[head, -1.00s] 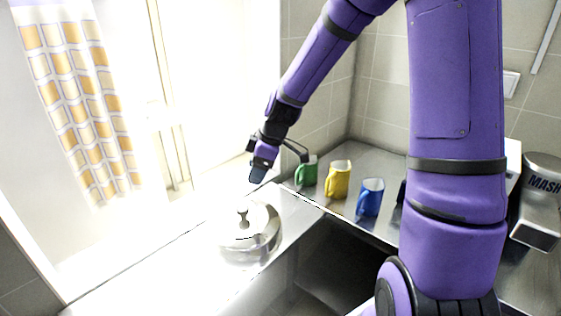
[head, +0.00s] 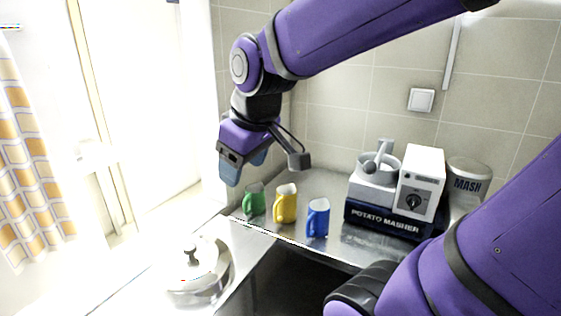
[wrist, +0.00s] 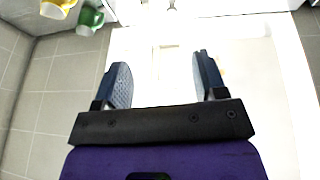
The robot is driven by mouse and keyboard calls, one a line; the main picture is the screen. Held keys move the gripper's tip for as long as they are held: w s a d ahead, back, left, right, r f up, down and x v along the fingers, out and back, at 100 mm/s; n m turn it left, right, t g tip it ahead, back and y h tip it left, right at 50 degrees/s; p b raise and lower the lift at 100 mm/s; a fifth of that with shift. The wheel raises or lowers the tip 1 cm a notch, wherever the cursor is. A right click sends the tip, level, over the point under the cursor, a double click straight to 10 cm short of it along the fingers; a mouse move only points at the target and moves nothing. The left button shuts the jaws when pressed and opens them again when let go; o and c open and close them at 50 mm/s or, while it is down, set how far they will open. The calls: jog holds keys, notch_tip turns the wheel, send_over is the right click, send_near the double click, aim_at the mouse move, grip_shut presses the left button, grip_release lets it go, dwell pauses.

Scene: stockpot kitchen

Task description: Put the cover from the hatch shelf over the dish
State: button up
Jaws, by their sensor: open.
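A shiny metal cover (head: 198,272) with a knob on top sits on the bright ledge at the lower left of the head view. Glare washes out part of its outline. My gripper (head: 243,168) hangs above and behind the cover, apart from it, with fingers pointing down. In the wrist view my gripper (wrist: 163,80) is open, with nothing between its two fingers. A small grey shape at the top edge of the wrist view is too cut off to name. I cannot make out a separate dish in either view.
Green (head: 254,200), yellow (head: 286,204) and blue (head: 318,218) mugs stand in a row on the metal counter (head: 335,185). A potato masher box (head: 385,220) and a white appliance (head: 420,182) stand further right. A patterned curtain (head: 30,170) hangs at left.

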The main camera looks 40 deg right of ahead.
jog(key=s+d+r+m+t, duration=0.1)
jog(key=s+r+m, duration=0.1)
jog(key=s, duration=0.5)
jog(key=shift+s+d+m, duration=0.35)
jog(key=shift+d+m, duration=0.05)
jog(key=shift+m, duration=0.3)
jog(key=shift+r, duration=0.1)
